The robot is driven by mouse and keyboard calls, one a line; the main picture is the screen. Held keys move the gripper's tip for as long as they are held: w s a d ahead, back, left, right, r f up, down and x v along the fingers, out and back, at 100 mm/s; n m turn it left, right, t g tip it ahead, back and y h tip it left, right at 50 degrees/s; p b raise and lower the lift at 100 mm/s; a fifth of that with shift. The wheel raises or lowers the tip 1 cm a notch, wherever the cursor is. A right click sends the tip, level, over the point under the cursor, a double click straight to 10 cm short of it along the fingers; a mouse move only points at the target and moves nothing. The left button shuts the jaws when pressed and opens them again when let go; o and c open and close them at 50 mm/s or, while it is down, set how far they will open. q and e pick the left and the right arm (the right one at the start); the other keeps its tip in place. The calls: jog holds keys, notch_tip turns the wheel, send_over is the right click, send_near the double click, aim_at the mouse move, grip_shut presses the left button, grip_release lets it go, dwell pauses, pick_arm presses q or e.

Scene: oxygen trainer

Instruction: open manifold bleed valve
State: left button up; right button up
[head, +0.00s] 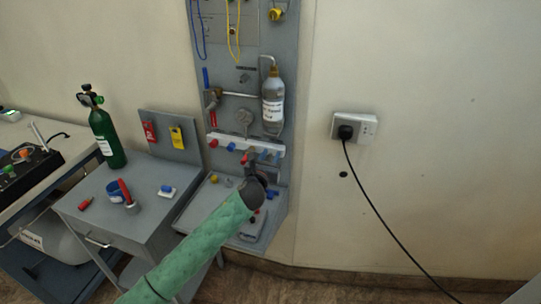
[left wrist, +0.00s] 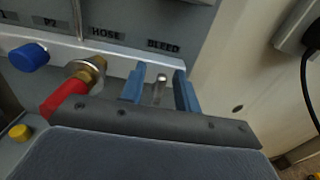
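The white manifold bar (head: 218,142) runs across the lower part of the grey wall panel. In the left wrist view, the BLEED label (left wrist: 164,45) is at the bar's right end. A small silver bleed valve stem (left wrist: 159,84) shows below that label. My left gripper (left wrist: 160,90) is open, with one blue finger on each side of the stem and a gap to each. In the head view my left gripper (head: 268,157) is at the bar's right end and hides the valve. My right gripper is out of view.
A red hose with a brass fitting (left wrist: 90,70) is close left of my fingers, under the HOSE label. A blue knob (left wrist: 30,56) is farther left. A clear bottle (head: 273,98) hangs above the bar. A wall socket (head: 366,127) is to the right.

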pick_arm(q)
jog(key=shift+c, duration=0.4)
grip_shut()
